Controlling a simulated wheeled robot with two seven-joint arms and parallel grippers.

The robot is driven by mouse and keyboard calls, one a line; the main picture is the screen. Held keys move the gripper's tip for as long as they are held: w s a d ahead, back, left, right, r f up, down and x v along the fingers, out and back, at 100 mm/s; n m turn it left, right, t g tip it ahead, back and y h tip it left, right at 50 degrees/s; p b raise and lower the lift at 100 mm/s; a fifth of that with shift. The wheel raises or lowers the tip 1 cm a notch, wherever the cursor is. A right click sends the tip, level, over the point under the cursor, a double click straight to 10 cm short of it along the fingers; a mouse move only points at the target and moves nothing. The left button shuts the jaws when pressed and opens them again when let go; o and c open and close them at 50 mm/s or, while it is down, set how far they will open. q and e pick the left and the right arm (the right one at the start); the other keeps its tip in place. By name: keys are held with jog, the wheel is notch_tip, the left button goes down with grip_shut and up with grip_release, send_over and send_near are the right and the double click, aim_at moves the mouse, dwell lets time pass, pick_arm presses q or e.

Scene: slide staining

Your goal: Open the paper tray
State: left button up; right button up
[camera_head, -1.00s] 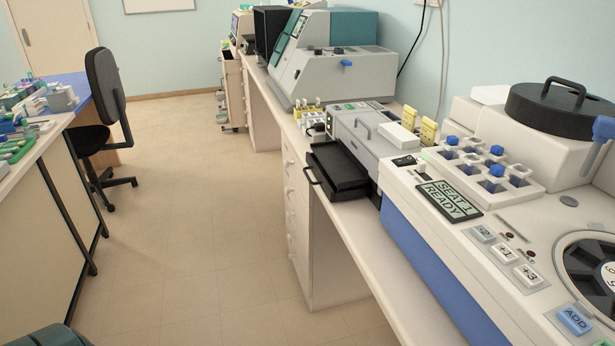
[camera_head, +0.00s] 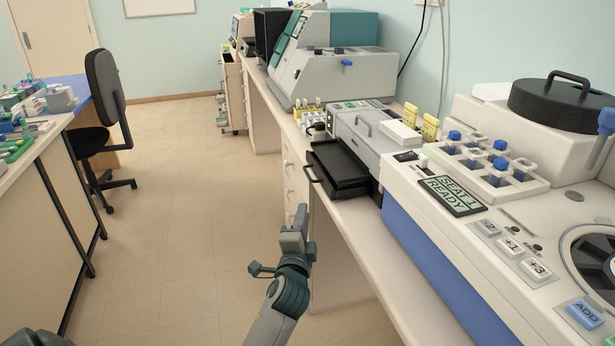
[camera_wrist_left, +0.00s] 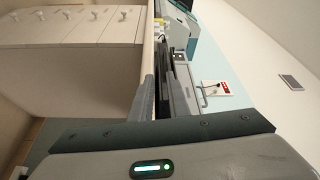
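The black paper tray (camera_head: 342,172) juts from the front of the grey printer-like machine (camera_head: 368,130) on the right-hand counter. Its thin loop handle (camera_head: 313,171) faces the aisle. My left gripper (camera_head: 299,216) is below and in front of the tray in the head view, pointing up towards it and apart from the handle. In the left wrist view its two fingers (camera_wrist_left: 163,98) stand a small gap apart, with nothing clearly held between them. The handle cannot be made out clearly there.
The counter edge (camera_head: 365,235) and drawer cabinet (camera_head: 297,200) are close to my left gripper. A staining machine (camera_head: 420,225) with a display stands right of the tray. The aisle floor (camera_head: 180,230) is clear; a black chair (camera_head: 105,110) stands left.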

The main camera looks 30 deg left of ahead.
aim_at(307, 172)
pick_arm(q)
jog(key=shift+s+a+r+y, duration=0.15)
jog(key=shift+a+r+y, duration=0.15)
jog(key=shift+r, duration=0.35)
jog(key=p+x, duration=0.1)
jog(key=x, duration=1.6)
jog(key=shift+w+f, duration=0.1)
jog(key=shift+w, duration=0.15)
jog(key=shift+c, duration=0.2)
grip_shut()
dwell(0.6)
